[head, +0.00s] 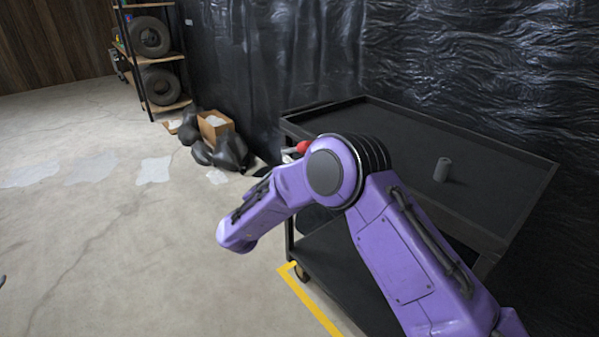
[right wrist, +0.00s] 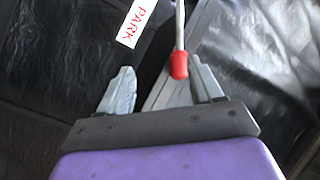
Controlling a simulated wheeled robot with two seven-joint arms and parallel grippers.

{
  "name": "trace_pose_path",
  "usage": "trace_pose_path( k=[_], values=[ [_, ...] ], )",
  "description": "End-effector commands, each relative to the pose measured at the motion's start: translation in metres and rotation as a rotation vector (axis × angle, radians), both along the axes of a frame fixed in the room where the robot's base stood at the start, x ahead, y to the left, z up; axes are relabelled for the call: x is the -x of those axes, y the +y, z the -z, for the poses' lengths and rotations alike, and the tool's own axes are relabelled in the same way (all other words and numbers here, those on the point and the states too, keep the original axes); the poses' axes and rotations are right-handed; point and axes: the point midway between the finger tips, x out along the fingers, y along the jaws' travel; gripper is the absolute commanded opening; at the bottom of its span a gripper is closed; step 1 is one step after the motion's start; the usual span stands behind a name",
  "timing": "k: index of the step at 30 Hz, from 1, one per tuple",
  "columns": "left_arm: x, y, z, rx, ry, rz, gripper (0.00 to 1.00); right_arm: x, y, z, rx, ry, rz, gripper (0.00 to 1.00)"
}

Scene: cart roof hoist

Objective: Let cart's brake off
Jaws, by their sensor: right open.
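The cart (head: 390,120) is black, with a rimmed flat top and a lower shelf, and stands at the right of the head view. A red brake knob (head: 303,147) shows at its left end, partly behind my right arm. In the right wrist view the red knob (right wrist: 179,66) sits on a thin metal lever (right wrist: 180,25), beside a white label (right wrist: 137,22) reading PARK in red. My right gripper (right wrist: 160,68) is open. The knob appears between its fingers, nearer the right one; contact cannot be told. My left gripper is not in view.
A small grey cylinder (head: 442,169) stands on the cart top. Yellow floor tape (head: 312,303) runs by the cart's wheel (head: 301,271). Black bags (head: 230,151), a cardboard box (head: 214,126) and a tyre shelf (head: 150,62) stand farther back. The floor at left is open.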

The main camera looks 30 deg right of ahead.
Motion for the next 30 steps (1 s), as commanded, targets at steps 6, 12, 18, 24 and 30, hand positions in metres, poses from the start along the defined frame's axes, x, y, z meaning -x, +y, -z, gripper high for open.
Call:
trace_pose_path(
  k=[6,12,18,24,30],
  values=[
    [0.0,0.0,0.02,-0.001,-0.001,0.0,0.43,-0.013,-0.013,-0.055,-0.095,-0.186,0.181,0.65],
    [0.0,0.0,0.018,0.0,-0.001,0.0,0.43,-0.028,-0.051,-0.055,-0.095,-0.184,0.181,0.65],
    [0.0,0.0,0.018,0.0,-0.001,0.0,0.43,-0.044,-0.087,-0.055,-0.093,-0.184,0.175,0.65],
    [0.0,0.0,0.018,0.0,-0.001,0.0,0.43,-0.051,-0.102,-0.055,-0.091,-0.183,0.172,0.65],
    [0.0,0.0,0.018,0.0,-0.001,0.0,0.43,-0.051,-0.102,-0.055,-0.09,-0.183,0.172,0.65]
  ],
)
